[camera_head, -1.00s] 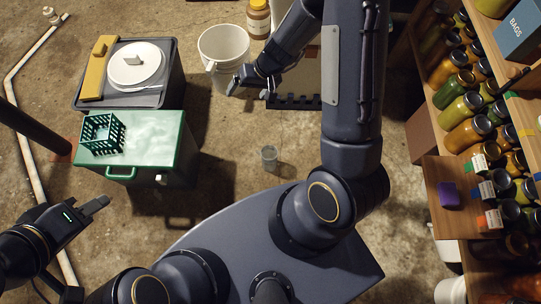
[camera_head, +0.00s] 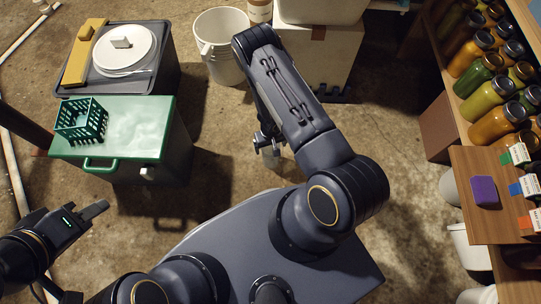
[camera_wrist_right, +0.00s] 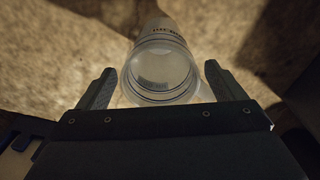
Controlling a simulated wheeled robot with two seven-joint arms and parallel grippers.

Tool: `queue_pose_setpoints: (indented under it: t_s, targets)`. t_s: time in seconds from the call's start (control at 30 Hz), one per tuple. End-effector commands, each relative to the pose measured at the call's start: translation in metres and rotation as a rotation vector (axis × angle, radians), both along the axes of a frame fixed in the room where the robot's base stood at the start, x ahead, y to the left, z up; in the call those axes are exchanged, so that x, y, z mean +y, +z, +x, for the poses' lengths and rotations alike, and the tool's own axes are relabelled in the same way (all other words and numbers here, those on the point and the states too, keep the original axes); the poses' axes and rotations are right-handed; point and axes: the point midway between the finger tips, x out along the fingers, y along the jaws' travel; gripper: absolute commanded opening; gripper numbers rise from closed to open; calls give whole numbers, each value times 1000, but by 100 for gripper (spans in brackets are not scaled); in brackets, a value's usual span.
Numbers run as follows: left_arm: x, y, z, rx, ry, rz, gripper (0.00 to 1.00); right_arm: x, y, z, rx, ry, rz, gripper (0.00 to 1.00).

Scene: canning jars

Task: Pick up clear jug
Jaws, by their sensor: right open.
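The clear jug (camera_wrist_right: 160,68) stands on the concrete floor, a small translucent vessel with a round open rim and dark markings on its side. In the head view the jug (camera_head: 270,158) is partly hidden under my right gripper (camera_head: 266,143). In the right wrist view my right gripper (camera_wrist_right: 158,88) is open, with one finger on either side of the jug's rim and a gap showing at the sides. My left gripper (camera_head: 98,215) is at the lower left, far from the jug; its jaw opening does not show clearly.
A green-lidded bin (camera_head: 140,130) holds a dark green basket (camera_head: 82,120). Behind it a grey bin (camera_head: 105,85) carries a white round lid (camera_head: 122,50). A white bucket (camera_head: 220,48) and a white box (camera_head: 318,60) stand behind the jug. Jar shelves (camera_head: 480,120) line the right.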

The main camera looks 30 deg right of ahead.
Motion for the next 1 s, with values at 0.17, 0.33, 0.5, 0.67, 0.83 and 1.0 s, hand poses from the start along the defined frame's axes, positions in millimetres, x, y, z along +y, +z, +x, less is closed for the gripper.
queue_pose_setpoints:
  t_s: [0.17,0.33,0.5,0.67,0.83,1.0]
  targets:
    - [0,-10,0,0,0,0,36,0,-23,0,1,0,0,89]
    - [0,-9,0,0,0,0,36,0,-23,0,0,1,1,89]
    - [0,-9,0,0,0,0,36,0,-23,0,0,0,1,79]
    - [0,-9,0,0,0,0,36,0,-23,0,0,0,1,58]
    - [0,-9,0,0,0,0,36,0,-23,0,0,0,1,36]
    - [0,-9,0,0,0,0,36,0,-23,0,0,0,1,26]
